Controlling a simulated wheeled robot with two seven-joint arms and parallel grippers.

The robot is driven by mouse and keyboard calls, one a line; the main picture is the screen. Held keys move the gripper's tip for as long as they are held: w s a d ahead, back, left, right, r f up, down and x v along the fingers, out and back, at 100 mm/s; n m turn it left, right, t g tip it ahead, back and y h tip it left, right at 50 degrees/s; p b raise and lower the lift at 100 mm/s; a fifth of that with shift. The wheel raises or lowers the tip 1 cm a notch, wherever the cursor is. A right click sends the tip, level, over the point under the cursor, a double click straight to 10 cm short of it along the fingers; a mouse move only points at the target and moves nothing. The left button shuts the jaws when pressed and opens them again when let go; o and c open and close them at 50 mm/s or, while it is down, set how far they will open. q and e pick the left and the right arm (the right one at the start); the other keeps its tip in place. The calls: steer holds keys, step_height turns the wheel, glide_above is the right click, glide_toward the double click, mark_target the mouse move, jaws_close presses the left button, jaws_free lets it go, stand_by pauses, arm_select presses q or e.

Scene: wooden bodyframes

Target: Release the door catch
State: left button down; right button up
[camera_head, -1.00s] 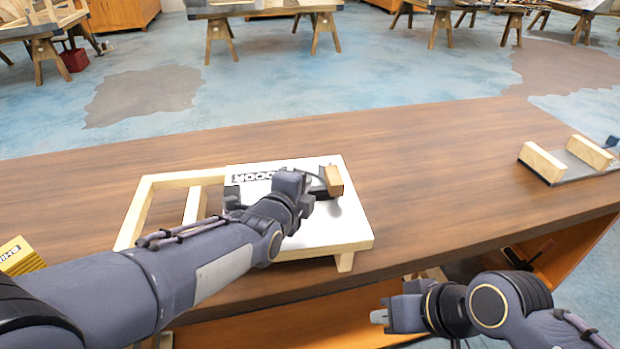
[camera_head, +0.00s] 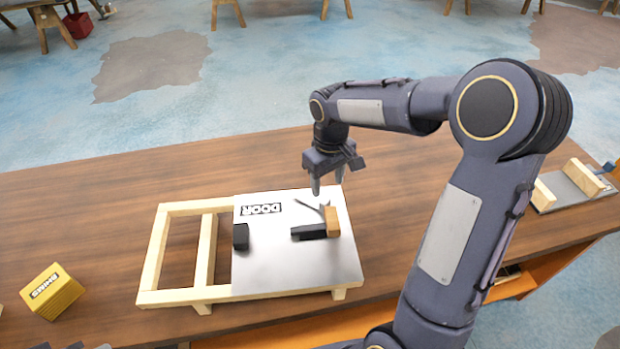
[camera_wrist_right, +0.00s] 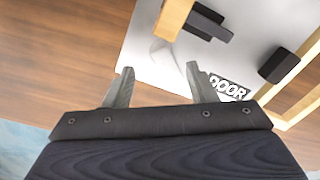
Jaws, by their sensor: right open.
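The door (camera_head: 300,262) is a grey panel labelled "DOOR" lying on a pale wooden frame (camera_head: 150,255) on the table. Near its right side sits a dark catch bar (camera_head: 308,232) against a wooden block (camera_head: 332,222), with a thin dark piece at their far side. A black block (camera_head: 240,237) sits at the door's left. My right gripper (camera_head: 328,186) is open and empty, pointing down above the door's far edge, beyond the catch. In the right wrist view its fingers (camera_wrist_right: 158,76) are apart, with the wooden block (camera_wrist_right: 174,18) and bar (camera_wrist_right: 206,22) ahead. Only bits of my left gripper (camera_head: 75,345) show at the bottom left.
A yellow box labelled "SHIMS" (camera_head: 52,291) stands at the table's left. A fixture with wooden rails (camera_head: 580,180) stands at the far right. The brown table (camera_head: 100,200) is clear behind the frame. My right arm crosses the table right of the door.

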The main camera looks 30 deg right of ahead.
mark_target(325, 200)
steer(key=shift+w+f, duration=0.2)
steer(key=shift+w, duration=0.05)
step_height(325, 200, down, 8)
steer(key=shift+r+p, duration=0.2)
steer(key=shift+p, duration=0.2)
jaws_close()
